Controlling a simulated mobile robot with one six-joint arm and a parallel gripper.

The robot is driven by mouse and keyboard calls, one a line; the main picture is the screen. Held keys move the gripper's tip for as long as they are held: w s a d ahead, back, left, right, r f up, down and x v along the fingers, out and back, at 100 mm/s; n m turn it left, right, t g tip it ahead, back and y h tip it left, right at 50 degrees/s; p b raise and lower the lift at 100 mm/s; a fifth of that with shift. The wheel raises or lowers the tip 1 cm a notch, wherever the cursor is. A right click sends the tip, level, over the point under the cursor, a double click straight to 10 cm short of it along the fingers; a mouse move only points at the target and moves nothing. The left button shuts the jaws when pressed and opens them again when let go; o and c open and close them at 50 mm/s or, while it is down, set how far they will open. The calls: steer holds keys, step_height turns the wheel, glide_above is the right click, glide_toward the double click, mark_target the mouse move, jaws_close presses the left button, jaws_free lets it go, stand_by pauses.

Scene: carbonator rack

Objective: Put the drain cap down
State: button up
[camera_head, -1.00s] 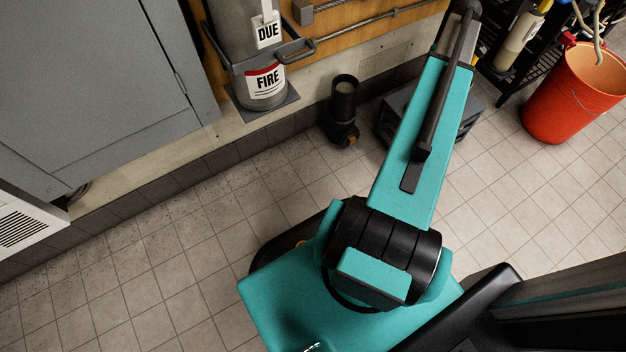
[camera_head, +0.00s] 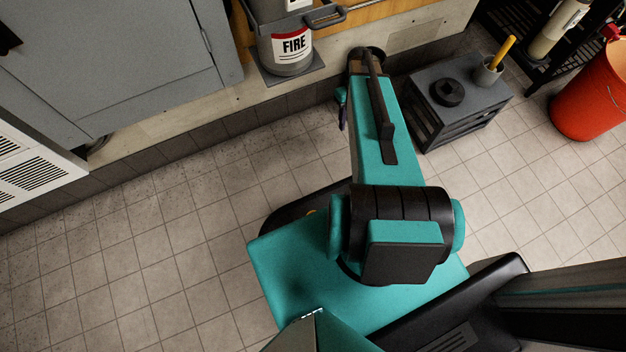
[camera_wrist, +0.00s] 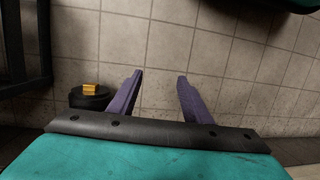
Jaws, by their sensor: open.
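A black round piece with a raised middle, which looks like the drain cap (camera_head: 447,92), lies flat on top of a low grey stand (camera_head: 425,80) in the head view. My gripper shows in the wrist view (camera_wrist: 158,90) with its two purple fingers apart. Nothing is between them; bare floor tiles show there. In the head view my arm hides most of the gripper, and only a bit of a purple finger shows left of the arm, near the wall. The gripper is left of the stand and apart from the cap.
A cup (camera_head: 489,70) with a yellow stick stands on the stand's right corner. A red bucket (camera_head: 590,95) is at the right. A black cylinder with a brass piece (camera_wrist: 91,95) is beside my gripper. The left floor is clear.

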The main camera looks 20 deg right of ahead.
steer(key=s+a+f+g, duration=0.1)
steer(key=s+a+f, duration=0.2)
steer(key=s+a, duration=0.2)
steer(key=s+a+f, duration=0.4)
steer(key=s+a, duration=0.2)
steer(key=a, duration=0.4)
steer(key=s+a+f+g+h, duration=0.1)
steer(key=s+a+f, duration=0.2)
steer(key=s+a, duration=0.3)
steer(key=shift+a+f+g, duration=0.15)
steer(key=shift+a+g, duration=0.15)
steer(key=shift+a, duration=0.55)
